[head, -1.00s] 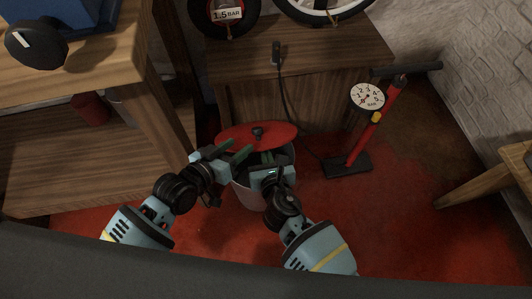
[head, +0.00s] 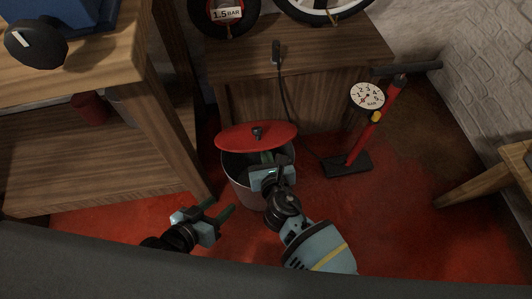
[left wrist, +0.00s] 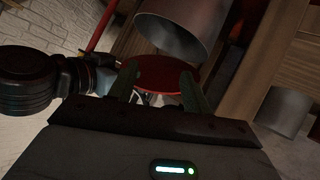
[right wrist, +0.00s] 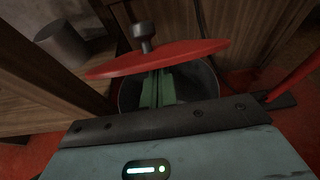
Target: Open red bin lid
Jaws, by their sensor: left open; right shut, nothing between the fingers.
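The bin (head: 245,188) is a grey round container on the red floor; its side also shows in the left wrist view (left wrist: 180,32). Its red lid (head: 250,136), with a dark knob, is raised at the back of the rim, leaving the dark inside visible. In the right wrist view the lid (right wrist: 165,60) is above my right gripper (right wrist: 157,88). That gripper (head: 267,158) is shut and empty, with its green fingers over the bin's mouth, under the lid; I cannot tell whether they touch it. My left gripper (head: 224,206) is open and empty, in front and left of the bin.
A wooden cabinet (head: 300,55) stands behind the bin. A wooden bench (head: 160,130) with a lower shelf is at left. A red floor pump (head: 362,145) with a gauge stands to the right. Red floor (head: 370,215) is clear at front right.

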